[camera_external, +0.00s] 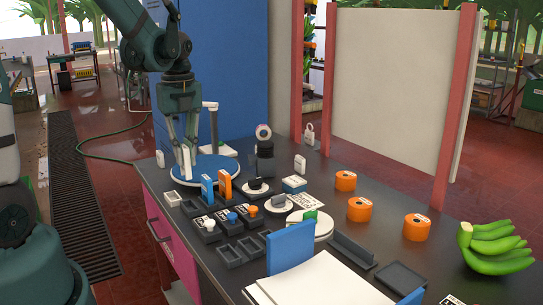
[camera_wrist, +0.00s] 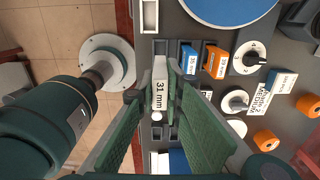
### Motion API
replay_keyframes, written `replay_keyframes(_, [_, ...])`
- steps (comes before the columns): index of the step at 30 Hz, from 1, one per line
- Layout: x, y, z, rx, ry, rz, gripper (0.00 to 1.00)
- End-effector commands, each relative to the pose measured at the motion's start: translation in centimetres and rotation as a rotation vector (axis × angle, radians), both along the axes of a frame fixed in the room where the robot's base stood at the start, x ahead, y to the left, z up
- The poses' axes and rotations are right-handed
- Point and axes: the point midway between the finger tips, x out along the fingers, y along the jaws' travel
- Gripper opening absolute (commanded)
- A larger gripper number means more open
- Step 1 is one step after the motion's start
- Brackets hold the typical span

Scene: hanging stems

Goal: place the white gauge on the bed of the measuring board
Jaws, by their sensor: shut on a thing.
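The white gauge (camera_wrist: 160,88) is a flat upright block marked 31 mm. My gripper (camera_wrist: 153,94) is shut on it, with the green fingers on either side. In the external view my gripper (camera_external: 186,172) is low at the table's left side, in front of the blue disc, and the white gauge (camera_external: 187,161) shows as a small pale piece between the fingers. A blue gauge (camera_external: 207,188) and an orange gauge (camera_external: 225,184) stand upright in dark holders to its right. I cannot tell for sure which piece is the measuring board.
Several dark trays (camera_external: 228,255) fill the near left of the table. Round white plates with small pieces, orange rolls (camera_external: 346,181), a dark ledged piece (camera_external: 353,252) and green bananas (camera_external: 494,247) stand to the right. A blue disc (camera_external: 206,169) lies behind my gripper.

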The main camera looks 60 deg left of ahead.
Motion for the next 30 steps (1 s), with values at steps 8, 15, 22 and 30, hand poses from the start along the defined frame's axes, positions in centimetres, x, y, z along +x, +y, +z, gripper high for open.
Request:
replay_keyframes(8, [0.0, 0.0, 3.0, 0.0, 0.0, 0.0, 0.0])
replay_keyframes(15, [0.8, -0.9, 4.6, 0.0, 0.0, -0.024, 0.0])
replay_keyframes(22, [2.5, -3.0, 4.6, 0.0, 0.0, -0.081, 0.0])
replay_keyframes(30, [5.2, -6.9, 4.6, 0.0, 0.0, -0.178, 0.0])
